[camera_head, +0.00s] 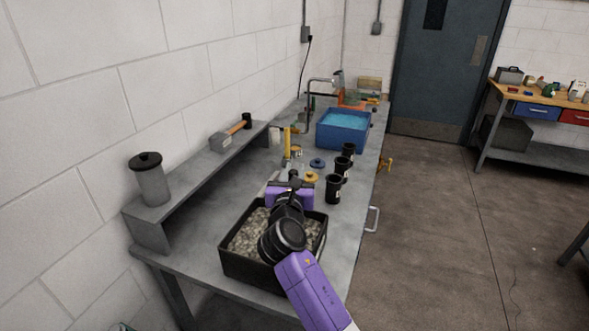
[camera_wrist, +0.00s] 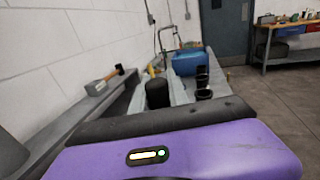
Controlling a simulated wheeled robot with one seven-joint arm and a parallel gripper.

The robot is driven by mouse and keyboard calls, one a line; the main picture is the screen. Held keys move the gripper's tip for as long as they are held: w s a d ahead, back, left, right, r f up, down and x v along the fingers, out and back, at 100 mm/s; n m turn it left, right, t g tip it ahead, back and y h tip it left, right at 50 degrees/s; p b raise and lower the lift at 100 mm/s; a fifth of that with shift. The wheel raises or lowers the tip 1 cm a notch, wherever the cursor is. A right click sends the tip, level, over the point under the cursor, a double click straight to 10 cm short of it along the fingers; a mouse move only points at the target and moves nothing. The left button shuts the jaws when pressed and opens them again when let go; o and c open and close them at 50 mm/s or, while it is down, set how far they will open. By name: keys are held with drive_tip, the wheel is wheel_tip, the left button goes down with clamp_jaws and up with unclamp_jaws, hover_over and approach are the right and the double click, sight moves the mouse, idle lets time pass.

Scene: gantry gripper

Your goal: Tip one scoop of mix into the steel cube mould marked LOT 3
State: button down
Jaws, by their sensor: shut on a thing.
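My gripper (camera_head: 292,184) is over the far edge of the black tub of grey mix (camera_head: 245,240), pointing away along the bench. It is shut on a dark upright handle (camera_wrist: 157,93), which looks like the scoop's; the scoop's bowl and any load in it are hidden. In the head view my arm covers part of the tub. Three black cylindrical moulds or cups (camera_head: 333,189) stand in a row along the bench's right side, beyond the gripper. They have pale labels too small to read. I cannot make out a steel cube mould marked LOT 3.
A raised shelf (camera_head: 188,188) along the wall holds a lidded grey canister (camera_head: 149,180) and a hammer (camera_head: 232,132). A blue water tub (camera_head: 343,132) stands farther back. Yellow and blue round pieces lie mid-bench. Open floor lies right of the bench.

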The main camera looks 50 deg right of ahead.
drive_tip(key=shift+f+b, duration=4.7)
drive_tip(key=shift+b, duration=0.35)
drive_tip(key=shift+s+a+b, duration=1.15)
drive_tip(key=shift+a+b, duration=0.2)
drive_tip(key=shift+a, duration=1.85)
drive_tip(key=shift+w+d+r+p, duration=0.2)
drive_tip(key=shift+d+r+p, duration=0.35)
drive_tip(key=shift+r+p, duration=2.05)
drive_tip(key=shift+w+d+r+p, duration=0.15)
drive_tip(key=shift+d+r+p, duration=0.35)
drive_tip(key=shift+r+p, duration=2.05)
drive_tip(key=shift+w+d+r+p, duration=0.2)
drive_tip(key=shift+d+r+p, duration=0.35)
drive_tip(key=shift+r+p, duration=2.05)
drive_tip(key=shift+r+b, duration=0.25)
drive_tip(key=shift+b, duration=0.1)
